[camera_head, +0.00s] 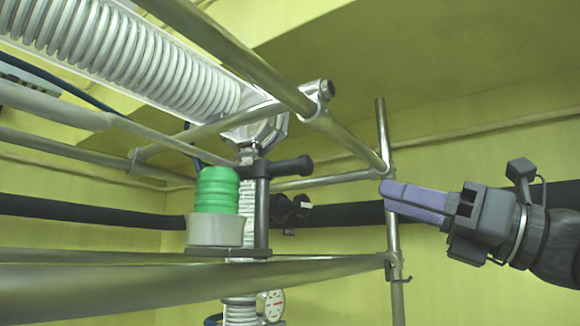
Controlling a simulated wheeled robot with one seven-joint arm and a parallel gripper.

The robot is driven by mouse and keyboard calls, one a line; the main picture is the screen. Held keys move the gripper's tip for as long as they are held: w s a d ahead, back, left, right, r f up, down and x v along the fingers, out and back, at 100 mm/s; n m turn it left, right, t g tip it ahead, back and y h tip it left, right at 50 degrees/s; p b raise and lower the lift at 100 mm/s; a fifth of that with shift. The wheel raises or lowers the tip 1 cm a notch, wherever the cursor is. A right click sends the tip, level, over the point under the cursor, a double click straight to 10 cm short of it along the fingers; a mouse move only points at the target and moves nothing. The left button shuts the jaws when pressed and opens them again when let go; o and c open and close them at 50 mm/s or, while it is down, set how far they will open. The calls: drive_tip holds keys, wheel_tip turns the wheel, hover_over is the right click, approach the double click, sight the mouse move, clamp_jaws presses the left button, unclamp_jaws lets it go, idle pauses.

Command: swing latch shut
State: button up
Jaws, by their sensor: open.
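A dark T-shaped fitting (262,205) stands in the middle of the frame, with a short round handle (291,167) pointing right. It may be the latch, but I cannot tell for sure, nor how far it is swung. My gripper (387,191) comes in from the right with its purple fingers pointing left. It is open and empty, and I see its fingers nearly edge-on. In the picture its tips overlap the upright metal pole; I cannot tell whether they touch it. A clear gap lies between the tips and the dark handle.
A green ribbed cap (217,190) sits in a grey cup (215,230) left of the fitting. Metal rails cross above and below (150,285). An upright pole (394,245) stands by my fingertips. A white coiled tube (130,50) runs upper left. A dark pipe (90,211) passes behind.

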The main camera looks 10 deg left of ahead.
sight(297, 170)
drive_tip(key=p+x, duration=0.8)
drive_tip(key=x, duration=0.8)
drive_tip(key=shift+a+r, duration=0.1)
drive_tip(key=shift+r, duration=0.05)
drive_tip(key=shift+w+a+p, duration=0.2)
drive_tip(key=shift+a+p, duration=0.15)
drive_tip(key=shift+a, duration=0.1)
clamp_jaws()
